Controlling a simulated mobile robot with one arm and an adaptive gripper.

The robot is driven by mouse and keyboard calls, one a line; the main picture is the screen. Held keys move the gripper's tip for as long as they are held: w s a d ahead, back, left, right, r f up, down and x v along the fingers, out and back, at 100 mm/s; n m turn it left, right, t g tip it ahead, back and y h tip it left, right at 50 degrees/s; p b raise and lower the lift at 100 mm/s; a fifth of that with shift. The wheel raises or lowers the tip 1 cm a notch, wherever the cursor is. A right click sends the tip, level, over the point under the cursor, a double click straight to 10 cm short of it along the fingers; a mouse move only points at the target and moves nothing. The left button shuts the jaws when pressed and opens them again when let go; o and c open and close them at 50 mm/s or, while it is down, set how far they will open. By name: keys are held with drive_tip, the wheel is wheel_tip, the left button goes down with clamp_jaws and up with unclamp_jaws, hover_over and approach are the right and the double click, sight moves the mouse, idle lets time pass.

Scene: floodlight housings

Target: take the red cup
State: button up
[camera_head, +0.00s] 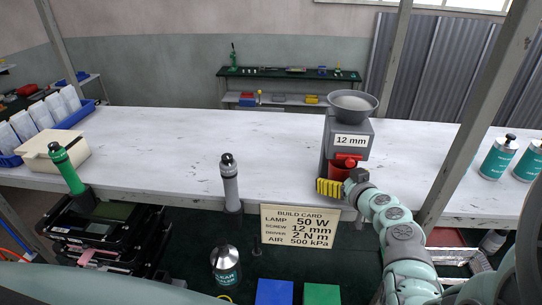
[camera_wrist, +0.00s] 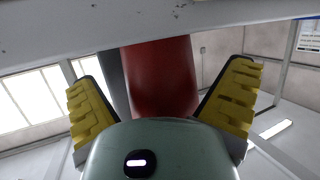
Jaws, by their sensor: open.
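The red cup (camera_head: 342,168) stands under the spout of the grey dispenser (camera_head: 347,137) labelled "12 mm", on the white bench. A red lever or knob sits just above the cup. My gripper (camera_head: 335,186) is at the cup's front, low near the bench's front edge, and its yellow finger hides part of the cup. In the wrist view the cup (camera_wrist: 160,75) shows between the two yellow, open fingers, with gaps on both sides. My gripper's body hides its near end. I cannot tell how deep the cup lies between the fingers.
A build card (camera_head: 299,226) hangs at the bench's front edge. A grey-handled tool (camera_head: 230,185) and a green-handled tool (camera_head: 66,168) stand upright to the left. Teal-labelled canisters (camera_head: 498,158) stand on the right, beyond a post (camera_head: 478,115). The middle of the bench is clear.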

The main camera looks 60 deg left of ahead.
drive_tip(key=shift+a+f, duration=0.1)
drive_tip(key=shift+a, duration=0.15)
drive_tip(key=c, duration=1.1)
drive_tip(key=shift+c, duration=0.2)
drive_tip(key=shift+d+r+b, duration=0.15)
drive_tip(key=shift+r+b, duration=0.05)
drive_tip(key=shift+b, duration=0.4)
drive_tip(key=shift+s+d+f+b, duration=0.1)
drive_tip(key=shift+s+d+b, duration=0.3)
drive_tip(key=shift+d, duration=0.6)
drive_tip(key=shift+s+d+r+b, duration=0.1)
drive_tip(key=shift+s+d+b, duration=0.1)
drive_tip(key=shift+d+b, duration=0.6)
drive_tip(key=shift+s+d+f+b, duration=0.1)
drive_tip(key=shift+s+d+b, duration=0.25)
drive_tip(key=shift+d, duration=0.8)
drive_tip(key=s+d+b, duration=0.1)
drive_tip(key=d+b, duration=0.1)
drive_tip(key=d, duration=0.1)
drive_tip(key=s+d+b, duration=0.1)
drive_tip(key=d+b, duration=0.2)
drive_tip(key=d, duration=0.1)
drive_tip(key=s+d+b, duration=0.1)
drive_tip(key=d+b, duration=0.2)
drive_tip(key=d, duration=0.1)
drive_tip(key=shift+s+r, duration=0.25)
